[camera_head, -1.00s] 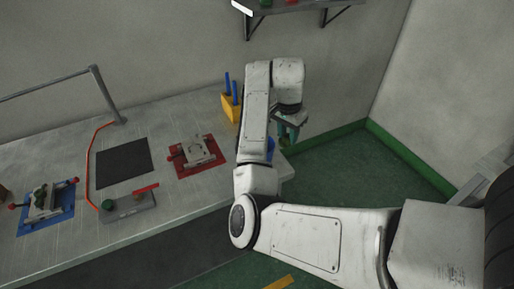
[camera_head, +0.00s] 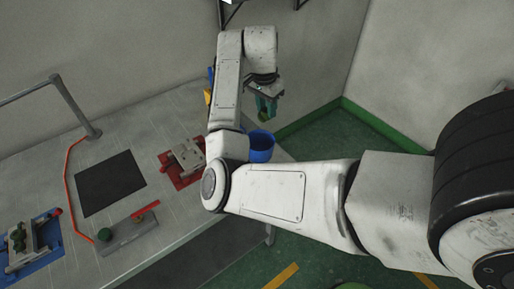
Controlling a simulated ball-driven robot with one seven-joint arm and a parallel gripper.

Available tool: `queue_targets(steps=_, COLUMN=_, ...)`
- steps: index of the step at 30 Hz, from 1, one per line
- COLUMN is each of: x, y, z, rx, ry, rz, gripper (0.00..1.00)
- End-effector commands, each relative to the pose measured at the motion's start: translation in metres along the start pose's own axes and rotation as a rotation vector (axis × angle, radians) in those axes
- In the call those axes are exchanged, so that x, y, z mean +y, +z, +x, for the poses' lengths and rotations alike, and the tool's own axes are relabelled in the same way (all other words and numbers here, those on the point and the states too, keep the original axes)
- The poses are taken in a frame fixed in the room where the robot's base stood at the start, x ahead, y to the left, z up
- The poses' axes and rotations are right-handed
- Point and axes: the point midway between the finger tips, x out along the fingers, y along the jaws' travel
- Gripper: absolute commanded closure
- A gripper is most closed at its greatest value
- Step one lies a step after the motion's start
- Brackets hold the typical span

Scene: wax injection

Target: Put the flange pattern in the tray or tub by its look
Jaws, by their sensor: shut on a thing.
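My gripper (camera_head: 264,107) is at the upper middle of the head view, above and just behind the blue tub (camera_head: 262,146). Its teal fingers are shut on the flange pattern (camera_head: 264,116), a small green piece that shows only in part between and below the fingertips. The blue tub stands at the right end of the grey bench, partly hidden by my arm. Its inside is too dark to make out. No tray can be told for sure in this view.
On the bench (camera_head: 150,215) are a red mat with a metal fixture (camera_head: 187,155), a black mat (camera_head: 110,183), a grey block with a red lever (camera_head: 128,228) and a blue mat with a green-topped fixture (camera_head: 32,243). A metal rail (camera_head: 76,103) rises at the back left. Green floor lies right.

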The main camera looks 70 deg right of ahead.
Motion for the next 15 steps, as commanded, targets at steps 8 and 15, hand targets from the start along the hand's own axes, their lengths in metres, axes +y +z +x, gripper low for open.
queue_targets(steps=8, x=-0.001, y=0.005, z=0.036, rx=0.0, ry=-0.001, rz=-0.001, gripper=0.97)
queue_targets(steps=15, x=-0.001, y=0.006, z=0.046, rx=0.0, ry=-0.001, rz=-0.001, gripper=0.97)
